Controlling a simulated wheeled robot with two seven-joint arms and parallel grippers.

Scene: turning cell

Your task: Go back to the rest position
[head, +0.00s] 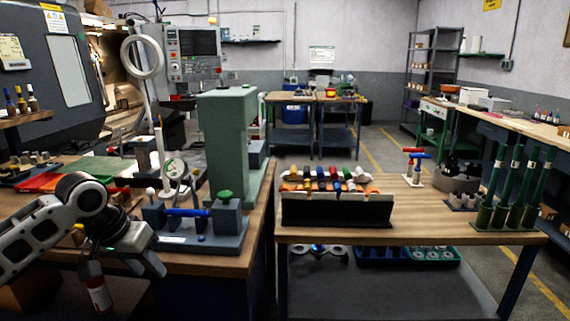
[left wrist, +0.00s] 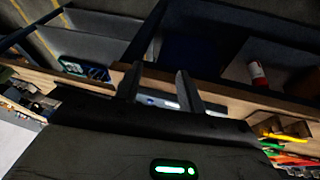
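My left gripper (head: 142,262) hangs over the front edge of the left bench (head: 205,262) in the head view, pointing down. In the left wrist view its two fingers (left wrist: 158,88) stand apart, with nothing held between them. The bench edge shows beyond the fingers there. My left arm comes in from the left, bent at a dark joint. My right gripper is in neither view.
A grey-blue fixture with a blue bar (head: 187,212) and a green press (head: 228,140) stand close right of my left gripper. A red-and-white cylinder (head: 98,292) is below it. The right bench (head: 410,228) carries a rack of coloured-handled tools (head: 335,208).

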